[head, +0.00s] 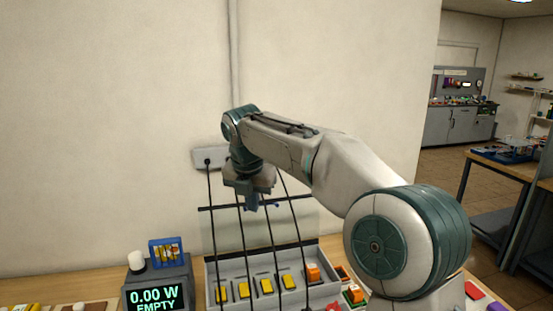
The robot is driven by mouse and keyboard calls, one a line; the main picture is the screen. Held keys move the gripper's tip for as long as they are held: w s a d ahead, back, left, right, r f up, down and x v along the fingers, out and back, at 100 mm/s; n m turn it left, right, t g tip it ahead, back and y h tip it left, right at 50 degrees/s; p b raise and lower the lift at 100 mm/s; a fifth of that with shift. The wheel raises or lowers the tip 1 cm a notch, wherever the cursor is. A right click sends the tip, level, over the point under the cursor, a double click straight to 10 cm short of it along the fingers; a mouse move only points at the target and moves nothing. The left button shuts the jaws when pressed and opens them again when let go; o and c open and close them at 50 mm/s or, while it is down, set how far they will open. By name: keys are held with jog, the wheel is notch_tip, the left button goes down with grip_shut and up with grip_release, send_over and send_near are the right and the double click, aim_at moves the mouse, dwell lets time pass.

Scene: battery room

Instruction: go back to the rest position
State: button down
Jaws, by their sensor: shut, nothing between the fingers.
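My arm reaches up from the lower right and bends down at its far end. My gripper (252,203) points downward and is shut, with nothing held in it. It hangs in front of the wall, in the picture above the grey tray (328,262). The fingers are small here and partly dark against the panel behind them.
The tray holds several yellow pieces (266,286) and an orange one (312,273). A meter (157,295) reads 0.00 W EMPTY. A wooden table (470,160) stands at right; the upper wall area is clear.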

jog(key=s+d+f+m+b, duration=0.1)
jog(key=s+d+f+m, duration=0.4)
jog(key=s+d+m, duration=0.2)
jog(key=s+d+f+m+b, duration=0.1)
jog(key=s+d+f+m, duration=0.4)
jog(key=s+m, duration=0.7)
jog(key=s+d+f+m+b, duration=0.1)
jog(key=s+d+f+m, duration=0.4)
jog(key=m, duration=0.8)
jog(key=s+d, duration=0.3)
jog(key=s, duration=0.2)
jog(key=shift+s+d+f+m+t+b, duration=0.2)
jog(key=shift+d+f+m+t+b, duration=0.1)
jog(key=shift+d+f+b, duration=0.1)
